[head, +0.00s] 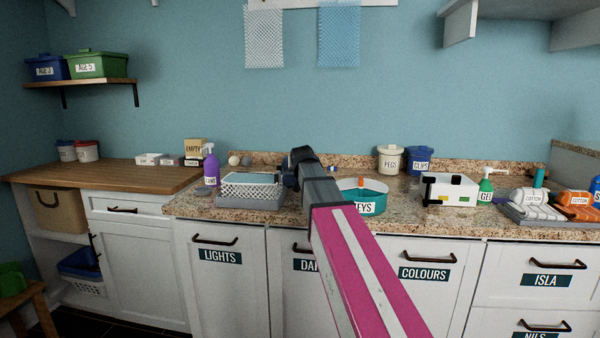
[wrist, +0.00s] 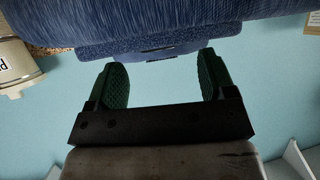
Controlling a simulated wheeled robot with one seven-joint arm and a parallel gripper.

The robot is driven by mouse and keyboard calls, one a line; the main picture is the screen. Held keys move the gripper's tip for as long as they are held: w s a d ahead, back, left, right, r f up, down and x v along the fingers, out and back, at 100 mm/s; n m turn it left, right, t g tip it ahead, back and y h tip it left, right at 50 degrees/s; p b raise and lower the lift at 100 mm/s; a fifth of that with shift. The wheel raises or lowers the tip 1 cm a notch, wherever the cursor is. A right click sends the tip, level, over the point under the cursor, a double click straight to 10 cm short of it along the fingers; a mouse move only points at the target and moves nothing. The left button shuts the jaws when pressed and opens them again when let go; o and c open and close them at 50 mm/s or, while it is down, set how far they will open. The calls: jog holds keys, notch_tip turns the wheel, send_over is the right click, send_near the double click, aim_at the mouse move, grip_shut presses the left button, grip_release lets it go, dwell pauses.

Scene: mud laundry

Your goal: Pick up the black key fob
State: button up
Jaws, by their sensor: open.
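I cannot make out a black key fob in either view. A teal round bowl (head: 372,186) with a label ending in "EYS" stands on the granite counter, partly hidden behind my arm. Its contents are mostly hidden; an orange-red bit shows inside. My gripper (wrist: 160,64) is open in the wrist view, with two dark green pads apart and nothing between them. In the head view the dark end of my arm is over the counter, between a grey basket and the bowl; the fingers cannot be told apart there.
The grey basket (head: 250,190) and purple bottle (head: 210,168) stand left of the bowl. A white box (head: 455,190), green gel bottle (head: 485,190) and cotton packs stand right. Pegs (head: 391,160) and clips (head: 419,160) tubs stand behind. A blue textured surface (wrist: 160,25) fills the wrist view's top.

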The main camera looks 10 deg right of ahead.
jog(key=x, duration=0.3)
jog(key=shift+w+f, duration=0.2)
jog(key=shift+w, duration=0.1)
jog(key=shift+f, duration=0.1)
jog(key=shift+c, duration=0.2)
